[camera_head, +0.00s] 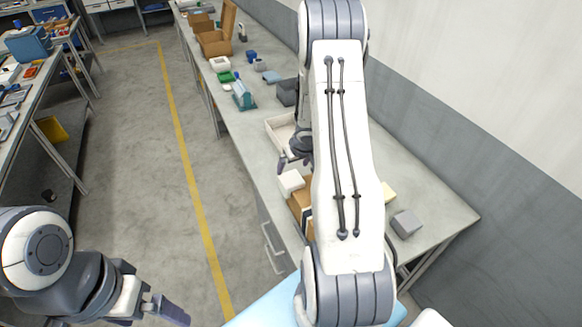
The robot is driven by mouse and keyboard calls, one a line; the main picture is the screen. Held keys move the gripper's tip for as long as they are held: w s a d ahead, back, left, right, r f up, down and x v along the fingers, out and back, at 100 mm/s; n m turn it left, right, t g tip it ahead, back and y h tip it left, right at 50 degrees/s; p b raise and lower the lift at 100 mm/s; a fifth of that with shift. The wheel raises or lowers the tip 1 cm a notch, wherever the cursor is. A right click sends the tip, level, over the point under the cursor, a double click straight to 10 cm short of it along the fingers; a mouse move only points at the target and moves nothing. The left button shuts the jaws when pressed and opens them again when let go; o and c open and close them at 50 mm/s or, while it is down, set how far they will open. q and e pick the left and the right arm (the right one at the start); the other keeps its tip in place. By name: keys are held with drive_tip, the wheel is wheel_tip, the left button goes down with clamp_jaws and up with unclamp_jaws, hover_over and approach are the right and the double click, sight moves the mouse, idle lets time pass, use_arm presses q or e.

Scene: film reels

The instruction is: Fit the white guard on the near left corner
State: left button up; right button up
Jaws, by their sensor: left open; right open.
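A small white block-like piece (291,182), which may be the white guard, is near the left edge of the bench. It is beside or against a brown box (299,201); I cannot tell whether it sits on a corner of it. Most of the box is hidden behind my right arm. My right gripper (292,158) is open and empty, just beyond the white piece, over the near side of a pale tray (272,124). My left gripper (167,309) is open and empty at the lower left, over the floor and away from the bench.
A grey block (406,223) and a pale yellow piece (389,192) lie right of my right arm. A teal object (243,96), dark grey boxes (287,92) and an open cardboard box (215,43) stand farther along the bench. A wall bounds the right; the left aisle is clear.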

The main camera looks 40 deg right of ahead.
sight(289, 176)
drive_tip(key=p+v, duration=0.2)
drive_tip(key=v, duration=0.4)
drive_tip(key=shift+r+p, duration=0.15)
drive_tip(key=shift+p, duration=0.15)
drive_tip(key=shift+s, duration=0.1)
drive_tip(key=b+x, duration=0.7)
drive_tip(key=x, duration=0.6)
drive_tip(key=shift+s+r+p, duration=0.1)
drive_tip(key=shift+r+p, duration=0.15)
drive_tip(key=shift+p, duration=0.05)
